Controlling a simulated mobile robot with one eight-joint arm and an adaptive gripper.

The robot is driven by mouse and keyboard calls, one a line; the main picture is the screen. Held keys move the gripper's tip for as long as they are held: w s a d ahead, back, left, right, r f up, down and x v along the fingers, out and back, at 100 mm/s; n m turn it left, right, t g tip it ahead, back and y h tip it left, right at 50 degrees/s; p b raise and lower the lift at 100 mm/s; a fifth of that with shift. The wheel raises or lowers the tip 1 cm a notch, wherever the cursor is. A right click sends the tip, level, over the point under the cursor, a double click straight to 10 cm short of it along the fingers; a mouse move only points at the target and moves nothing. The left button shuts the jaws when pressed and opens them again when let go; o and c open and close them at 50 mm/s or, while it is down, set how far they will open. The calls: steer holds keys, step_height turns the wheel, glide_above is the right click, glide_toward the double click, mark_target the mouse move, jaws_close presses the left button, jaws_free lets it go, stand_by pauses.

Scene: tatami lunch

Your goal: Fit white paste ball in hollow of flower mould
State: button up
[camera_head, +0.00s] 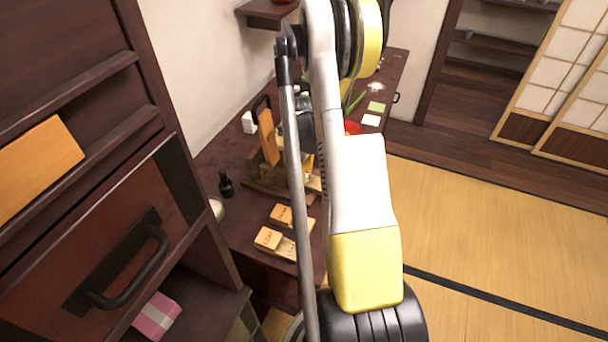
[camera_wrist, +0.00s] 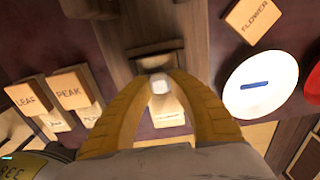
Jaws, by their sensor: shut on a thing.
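My gripper (camera_wrist: 159,82) shows in the wrist view with its two yellow fingers closed around a small white paste ball (camera_wrist: 160,87). The ball is between the fingertips, in front of a dark-edged wooden fixture (camera_wrist: 150,52). A pale wooden block marked FLOWER (camera_wrist: 254,20) lies at the upper right, apart from my gripper. A further pale block (camera_wrist: 168,112) shows below the ball between the fingers; its marking is too blurred to read. I cannot see a flower hollow. In the head view my arm hides most of the gripper, and the ball cannot be made out.
Blocks marked LEAF (camera_wrist: 28,94) and PEAK (camera_wrist: 72,90) sit at the left, on other pale pieces. A white dish with a blue bar (camera_wrist: 260,72) is at the right. In the head view an upright wooden stand (camera_head: 267,135) and a dark bottle (camera_head: 226,186) occupy the counter.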

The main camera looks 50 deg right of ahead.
steer(key=o, duration=0.9)
steer(key=shift+c, duration=0.2)
steer(key=shift+r, duration=0.1)
steer(key=shift+r+p, duration=2)
steer(key=shift+r, duration=1.45)
steer(key=shift+f, duration=0.1)
